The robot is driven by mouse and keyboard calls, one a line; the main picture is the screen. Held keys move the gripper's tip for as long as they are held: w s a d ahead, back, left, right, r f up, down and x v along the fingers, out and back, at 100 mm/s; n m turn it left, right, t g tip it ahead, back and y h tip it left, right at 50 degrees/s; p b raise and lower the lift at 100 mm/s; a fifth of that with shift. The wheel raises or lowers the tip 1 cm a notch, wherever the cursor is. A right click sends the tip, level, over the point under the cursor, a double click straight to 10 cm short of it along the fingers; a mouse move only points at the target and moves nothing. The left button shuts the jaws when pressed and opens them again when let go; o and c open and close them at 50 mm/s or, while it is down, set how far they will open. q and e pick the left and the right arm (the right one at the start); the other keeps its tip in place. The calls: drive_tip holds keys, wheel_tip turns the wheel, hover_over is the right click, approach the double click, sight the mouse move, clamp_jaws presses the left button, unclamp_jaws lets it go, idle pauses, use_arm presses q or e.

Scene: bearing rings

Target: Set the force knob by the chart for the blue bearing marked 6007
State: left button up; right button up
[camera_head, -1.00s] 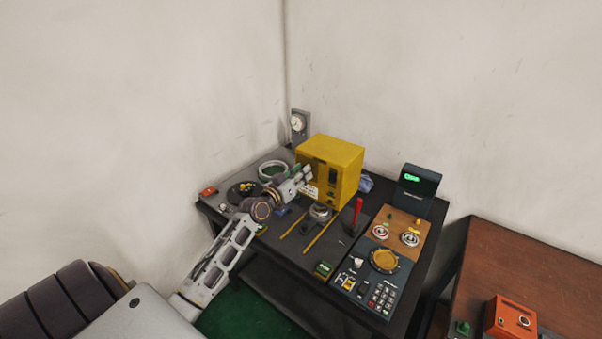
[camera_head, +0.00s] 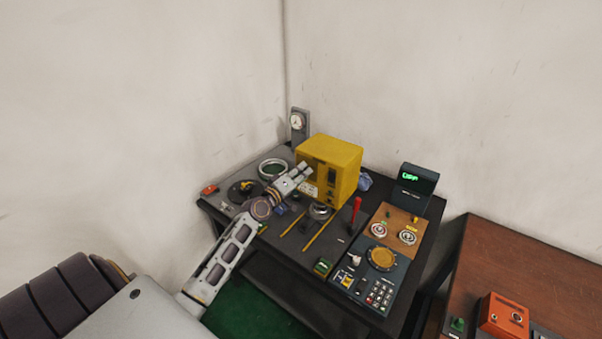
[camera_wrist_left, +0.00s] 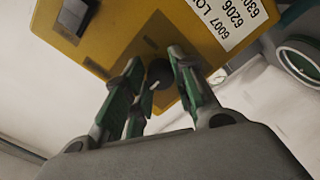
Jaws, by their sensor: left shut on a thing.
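The yellow machine (camera_head: 345,165) stands at the back of the dark table. My left gripper (camera_head: 303,171) is at its front face. In the left wrist view, the gripper's green-padded fingers (camera_wrist_left: 158,85) are shut on the dark round force knob (camera_wrist_left: 159,71). A white chart (camera_wrist_left: 224,18) on the same yellow face shows rows starting 6007, 6206 and 630, partly cut off; "LO" follows 6007. A grey ring (camera_head: 320,211) sits at the machine's foot; I cannot read its marking. No blue bearing marked 6007 is clearly identifiable. My right gripper is not in view.
A large ring (camera_head: 272,169) and dark round plate (camera_head: 243,190) lie left of the machine. Yellow rails (camera_head: 318,238) run in front. A red lever (camera_head: 355,210), control panel (camera_head: 371,275) and display (camera_head: 418,186) stand to the right. A dial gauge (camera_head: 298,123) stands behind.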

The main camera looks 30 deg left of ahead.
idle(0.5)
use_arm(q)
drive_tip(key=o, duration=1)
drive_tip(key=shift+o, duration=0.2)
drive_tip(key=shift+s, duration=0.15)
drive_tip(key=s+a, duration=0.1)
drive_tip(key=s, duration=1)
drive_tip(key=shift+s, duration=0.3)
idle(0.4)
